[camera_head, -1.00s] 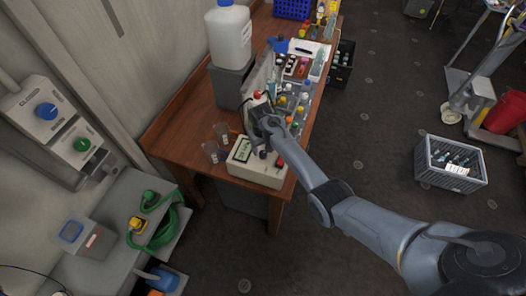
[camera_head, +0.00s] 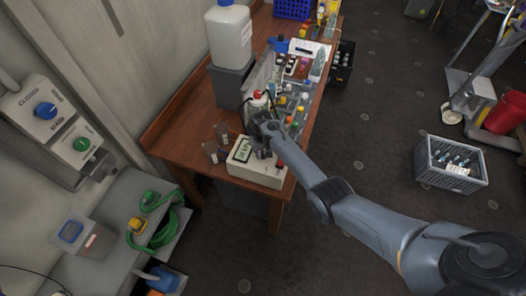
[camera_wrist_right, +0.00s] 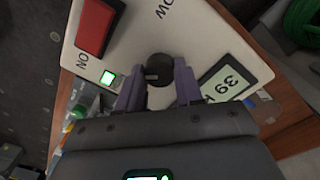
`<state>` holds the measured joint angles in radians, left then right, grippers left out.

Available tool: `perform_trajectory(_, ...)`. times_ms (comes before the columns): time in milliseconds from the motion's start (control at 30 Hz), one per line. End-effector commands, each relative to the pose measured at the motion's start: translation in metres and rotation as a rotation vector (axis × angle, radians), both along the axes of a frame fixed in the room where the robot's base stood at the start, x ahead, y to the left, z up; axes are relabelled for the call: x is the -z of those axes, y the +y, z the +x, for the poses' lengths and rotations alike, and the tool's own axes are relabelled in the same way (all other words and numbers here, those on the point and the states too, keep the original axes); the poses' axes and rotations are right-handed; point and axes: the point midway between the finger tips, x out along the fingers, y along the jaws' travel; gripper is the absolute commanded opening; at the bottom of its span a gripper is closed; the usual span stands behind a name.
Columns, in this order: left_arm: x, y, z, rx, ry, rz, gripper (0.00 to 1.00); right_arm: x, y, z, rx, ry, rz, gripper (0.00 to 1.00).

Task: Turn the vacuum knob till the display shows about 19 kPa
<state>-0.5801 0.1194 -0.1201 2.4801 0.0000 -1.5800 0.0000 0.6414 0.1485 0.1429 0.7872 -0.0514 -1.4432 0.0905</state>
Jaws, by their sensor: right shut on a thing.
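The cream vacuum box (camera_head: 252,174) sits at the near end of the wooden bench. Its display (camera_head: 243,149) faces up; in the right wrist view the display (camera_wrist_right: 228,80) shows rotated digits that look like 39, with the unit partly hidden by a finger. The round black knob (camera_wrist_right: 159,68) stands between the fingers of my right gripper (camera_wrist_right: 158,84), which is shut on it. In the head view my right gripper (camera_head: 262,148) is over the box and hides the knob. My left gripper is not in view.
Two clear cups (camera_head: 216,145) stand left of the box. A bottle with a red cap (camera_head: 256,104) and several small bottles stand behind.

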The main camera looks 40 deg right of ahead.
Motion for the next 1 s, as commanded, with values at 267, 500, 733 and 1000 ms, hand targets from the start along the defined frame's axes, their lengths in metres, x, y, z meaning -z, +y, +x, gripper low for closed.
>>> perform_trajectory(267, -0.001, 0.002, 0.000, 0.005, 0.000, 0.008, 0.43, 0.000, 0.000, 0.000, 0.018, 0.001, 0.000, 0.05)
perform_trajectory(500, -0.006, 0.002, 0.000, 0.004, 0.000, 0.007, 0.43, -0.001, 0.001, 0.000, 0.116, 0.001, 0.001, 0.05)
perform_trajectory(733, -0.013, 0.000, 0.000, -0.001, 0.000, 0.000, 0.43, -0.002, 0.000, 0.001, 0.301, 0.000, 0.001, 0.05)
perform_trajectory(1000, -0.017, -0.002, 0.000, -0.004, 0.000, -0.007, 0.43, -0.001, 0.001, 0.001, 0.558, 0.000, 0.001, 0.05)
